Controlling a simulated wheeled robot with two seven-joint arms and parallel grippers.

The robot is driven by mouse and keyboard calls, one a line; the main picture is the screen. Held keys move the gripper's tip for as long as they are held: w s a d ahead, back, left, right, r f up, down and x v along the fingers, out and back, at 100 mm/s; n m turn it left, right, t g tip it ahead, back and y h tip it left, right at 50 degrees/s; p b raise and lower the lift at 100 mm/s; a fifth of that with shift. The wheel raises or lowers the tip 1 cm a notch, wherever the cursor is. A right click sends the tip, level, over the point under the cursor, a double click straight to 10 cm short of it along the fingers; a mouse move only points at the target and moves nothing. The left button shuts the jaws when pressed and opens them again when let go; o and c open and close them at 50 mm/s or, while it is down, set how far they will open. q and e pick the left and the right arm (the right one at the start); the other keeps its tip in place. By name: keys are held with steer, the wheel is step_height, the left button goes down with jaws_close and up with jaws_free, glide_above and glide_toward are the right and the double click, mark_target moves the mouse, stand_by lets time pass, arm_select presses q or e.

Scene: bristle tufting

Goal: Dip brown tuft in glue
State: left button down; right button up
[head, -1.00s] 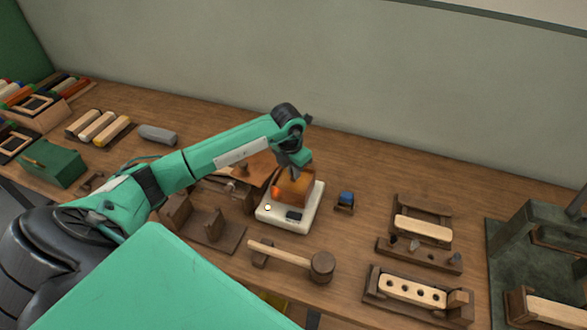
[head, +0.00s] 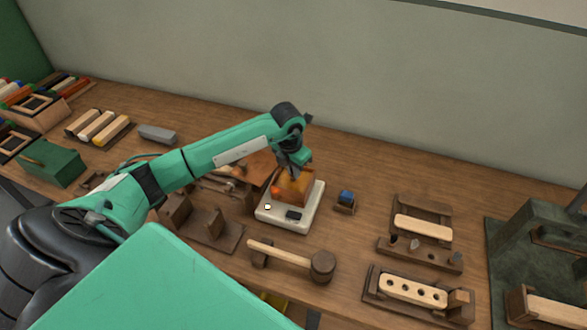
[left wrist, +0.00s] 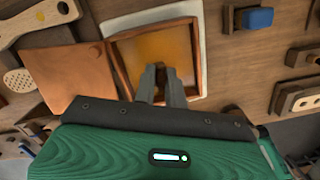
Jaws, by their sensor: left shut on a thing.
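The glue pot is a square copper-brown box (head: 295,191) on a white heater base (head: 268,217). In the left wrist view its amber glue (left wrist: 140,48) fills the inside of the pot's rim (left wrist: 121,75). My left gripper (head: 294,172) points down over the pot. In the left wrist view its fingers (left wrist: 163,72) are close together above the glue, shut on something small. That thing, likely the brown tuft, is mostly hidden by the fingers. I cannot tell whether it touches the glue. My right gripper is not in view.
A brown flap (left wrist: 70,76) lies beside the pot. A mallet (head: 320,265) lies in front of the heater. A small blue-topped block (head: 345,198) stands to its right. Wooden holders with a drilled brush block (head: 412,291) are farther right. The table behind the pot is clear.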

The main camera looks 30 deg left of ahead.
arm_select(q)
steer(key=shift+r, duration=0.1)
stand_by(0.5)
steer(key=shift+r+p, duration=1.95)
steer(key=shift+r, duration=1.75)
